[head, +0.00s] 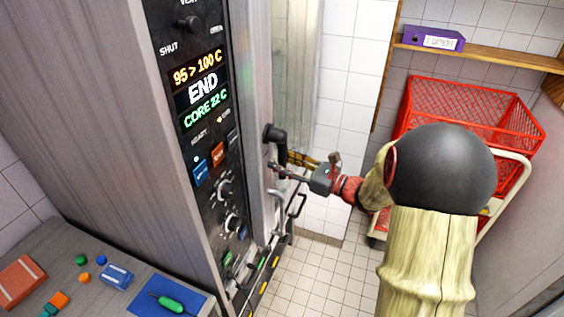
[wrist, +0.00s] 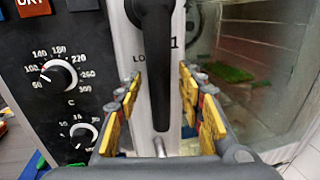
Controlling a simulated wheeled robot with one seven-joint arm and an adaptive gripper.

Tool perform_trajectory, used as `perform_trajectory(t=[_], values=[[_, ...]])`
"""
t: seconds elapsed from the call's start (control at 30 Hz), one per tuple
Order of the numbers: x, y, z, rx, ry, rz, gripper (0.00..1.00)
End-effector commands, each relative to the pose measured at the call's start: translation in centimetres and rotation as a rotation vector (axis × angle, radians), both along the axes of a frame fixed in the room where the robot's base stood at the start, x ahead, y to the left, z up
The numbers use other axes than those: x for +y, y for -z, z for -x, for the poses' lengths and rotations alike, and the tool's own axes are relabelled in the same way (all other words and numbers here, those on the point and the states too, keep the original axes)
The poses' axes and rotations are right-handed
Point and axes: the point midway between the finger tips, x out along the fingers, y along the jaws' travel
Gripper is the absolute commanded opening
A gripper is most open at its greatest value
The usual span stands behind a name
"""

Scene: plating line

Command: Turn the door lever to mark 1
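The black door lever (head: 274,137) is mounted on the edge of the oven at the right of its control panel. In the wrist view the lever (wrist: 158,60) hangs almost straight down. A mark "1" (wrist: 175,43) shows just right of it, and letters "LO" show at its left, the rest hidden behind the lever. My gripper (head: 288,168) is at the lever in the head view. In the wrist view my gripper (wrist: 160,92) is open, its yellow-padded fingers on either side of the lever with visible gaps. Contact is not seen.
The control panel (head: 208,150) with knobs and an "END" display is left of the lever. The glass door (wrist: 245,70) is at the right. A worktop (head: 70,260) holds small coloured items. A red crate trolley (head: 470,105) stands at the back right. Tiled floor between is clear.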

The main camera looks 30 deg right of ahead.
Motion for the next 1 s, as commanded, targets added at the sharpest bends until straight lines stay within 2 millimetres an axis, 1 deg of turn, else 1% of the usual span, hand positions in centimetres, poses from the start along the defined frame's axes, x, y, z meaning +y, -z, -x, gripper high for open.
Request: perform_trajectory(t=[0.23,0.27,0.9,1.0], values=[[0.05,-0.01,-0.08,0.0,0.0,0.0,0.38],[0.05,-0.01,-0.08,0.0,0.0,0.0,0.37],[0.06,0.0,-0.06,0.0,-0.001,0.0,0.01],[0.06,0.0,-0.06,0.0,-0.001,0.0,0.0]])
